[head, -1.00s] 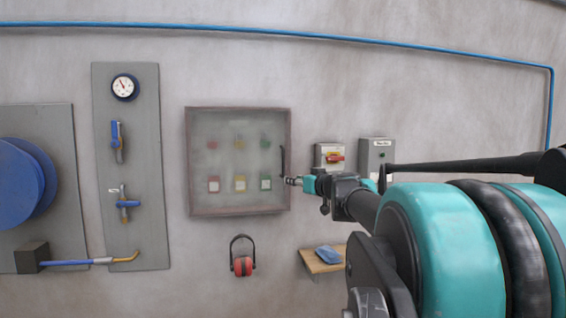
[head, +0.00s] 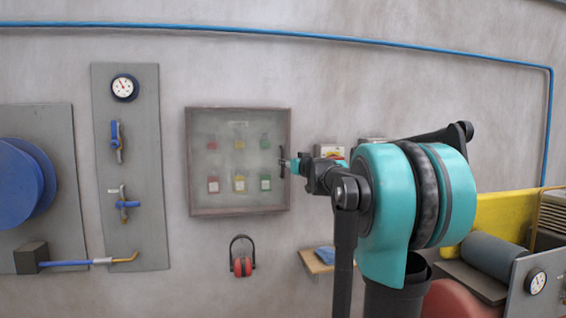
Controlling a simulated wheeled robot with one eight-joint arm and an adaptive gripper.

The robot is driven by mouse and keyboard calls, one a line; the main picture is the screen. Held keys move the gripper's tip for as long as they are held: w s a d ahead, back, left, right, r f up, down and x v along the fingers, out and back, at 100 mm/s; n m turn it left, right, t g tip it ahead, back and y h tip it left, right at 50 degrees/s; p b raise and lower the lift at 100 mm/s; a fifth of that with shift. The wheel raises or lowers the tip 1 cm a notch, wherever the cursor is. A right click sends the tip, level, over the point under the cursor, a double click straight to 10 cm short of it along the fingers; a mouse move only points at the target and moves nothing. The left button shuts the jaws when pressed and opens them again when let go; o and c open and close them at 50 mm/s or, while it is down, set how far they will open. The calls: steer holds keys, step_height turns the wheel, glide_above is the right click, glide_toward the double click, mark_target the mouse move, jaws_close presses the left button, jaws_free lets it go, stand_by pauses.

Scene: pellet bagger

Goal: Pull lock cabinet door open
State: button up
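The lock cabinet (head: 239,210) hangs on the wall with a grey-brown frame and a see-through door. Red, yellow and green padlocks and tags show through the door. The door looks closed, flush in its frame. Its dark upright handle (head: 281,160) is on the right side. My gripper (head: 286,165) is at the handle, reaching in from the right. The fingers are very small here and overlap the handle, so I cannot tell whether they are open or shut, or touching it.
A red-and-yellow switch box (head: 328,151) is partly behind my arm. Red ear muffs (head: 242,265) hang below the cabinet. A small wooden shelf (head: 315,264) with a blue item is at lower right. A grey panel (head: 142,215) with gauge and valves stands left.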

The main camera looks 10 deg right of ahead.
mark_target(283, 176)
steer(key=shift+x, duration=2.45)
steer(key=shift+c, duration=0.3)
jaws_close()
